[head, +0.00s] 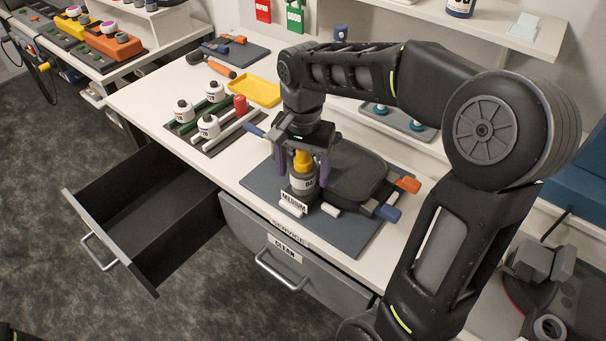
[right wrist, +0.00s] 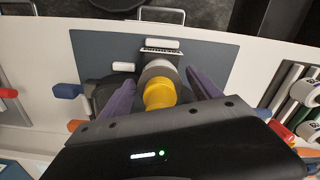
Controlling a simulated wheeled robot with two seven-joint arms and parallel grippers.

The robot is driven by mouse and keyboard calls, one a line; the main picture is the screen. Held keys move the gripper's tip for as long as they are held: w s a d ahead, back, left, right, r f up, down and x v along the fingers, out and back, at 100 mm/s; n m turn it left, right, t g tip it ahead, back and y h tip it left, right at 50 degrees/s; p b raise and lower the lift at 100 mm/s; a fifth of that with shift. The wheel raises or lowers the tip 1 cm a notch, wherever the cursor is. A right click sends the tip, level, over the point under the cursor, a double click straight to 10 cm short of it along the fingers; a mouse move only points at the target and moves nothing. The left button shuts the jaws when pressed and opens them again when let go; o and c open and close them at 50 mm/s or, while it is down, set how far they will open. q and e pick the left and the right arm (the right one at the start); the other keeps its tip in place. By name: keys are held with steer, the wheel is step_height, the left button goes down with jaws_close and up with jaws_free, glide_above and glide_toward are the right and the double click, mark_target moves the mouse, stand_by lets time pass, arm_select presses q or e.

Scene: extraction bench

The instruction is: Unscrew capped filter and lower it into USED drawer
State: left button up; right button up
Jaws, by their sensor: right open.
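In the right wrist view the yellow cap (right wrist: 160,95) lies between the spread fingers, with gaps showing. The open drawer (head: 150,222) at the left looks empty; no label shows on it. My left gripper is not recognisable in view.
A closed drawer marked CLEAN (head: 285,262) is below the filter. A black housing (head: 352,178) is right beside the filter. Floor is clear around the open drawer.

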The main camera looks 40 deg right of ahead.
steer(key=m, duration=0.7)
steer(key=shift+b, duration=0.3)
steer(key=m, duration=0.5)
steer(key=shift+m, duration=0.3)
